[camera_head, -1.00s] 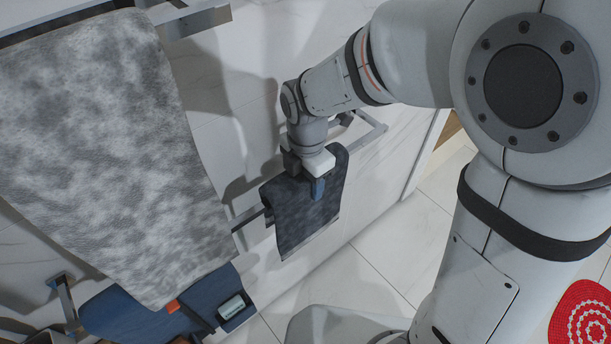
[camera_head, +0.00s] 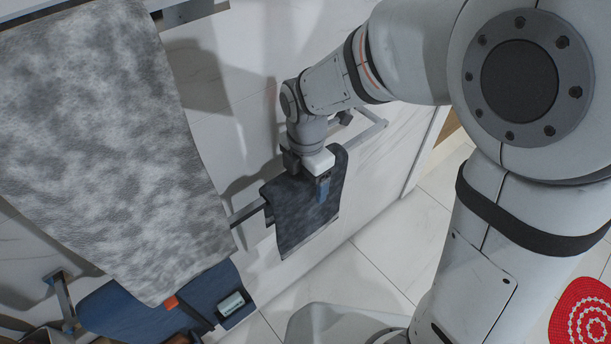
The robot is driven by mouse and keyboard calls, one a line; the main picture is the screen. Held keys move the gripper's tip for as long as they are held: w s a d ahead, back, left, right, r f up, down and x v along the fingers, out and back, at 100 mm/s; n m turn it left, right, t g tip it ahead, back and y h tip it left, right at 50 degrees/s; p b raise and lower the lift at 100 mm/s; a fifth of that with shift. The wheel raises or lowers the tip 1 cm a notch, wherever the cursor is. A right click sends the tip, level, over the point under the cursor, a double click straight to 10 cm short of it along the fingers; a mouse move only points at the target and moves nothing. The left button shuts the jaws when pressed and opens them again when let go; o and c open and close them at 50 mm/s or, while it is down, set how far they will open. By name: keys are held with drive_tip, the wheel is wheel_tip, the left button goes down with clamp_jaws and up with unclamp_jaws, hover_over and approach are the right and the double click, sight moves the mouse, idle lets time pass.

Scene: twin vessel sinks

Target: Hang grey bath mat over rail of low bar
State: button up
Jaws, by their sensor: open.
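A dark grey mat (camera_head: 298,222) hangs draped over the rail of a low bar (camera_head: 247,213) on the white wall. Its front part hangs down; the part behind the rail is hidden. I cannot tell whether a finger touches the cloth.
A large mottled grey towel (camera_head: 105,150) hangs at the left, close to the camera. Below it are a blue cloth (camera_head: 125,312) on another bar and a small pale object (camera_head: 232,305). A red patterned mat (camera_head: 582,318) lies on the tiled floor at the right.

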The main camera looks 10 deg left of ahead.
drive_tip(key=shift+r, duration=0.1)
wheel_tip(320, 180, up, 8)
drive_tip(key=shift+f, duration=0.15)
drive_tip(key=s+d+r+m+t+p, duration=0.1)
drive_tip(key=s+d+m, duration=0.2)
drive_tip(key=d+m, duration=0.8)
drive_tip(key=s+d+r+m+t+p, duration=0.1)
drive_tip(key=s+d+m, duration=0.3)
drive_tip(key=d+m, duration=0.8)
drive_tip(key=r+m, duration=0.1)
drive_tip(key=m, duration=0.4)
drive_tip(key=shift+s+t, duration=0.2)
drive_tip(key=shift+t, duration=0.1)
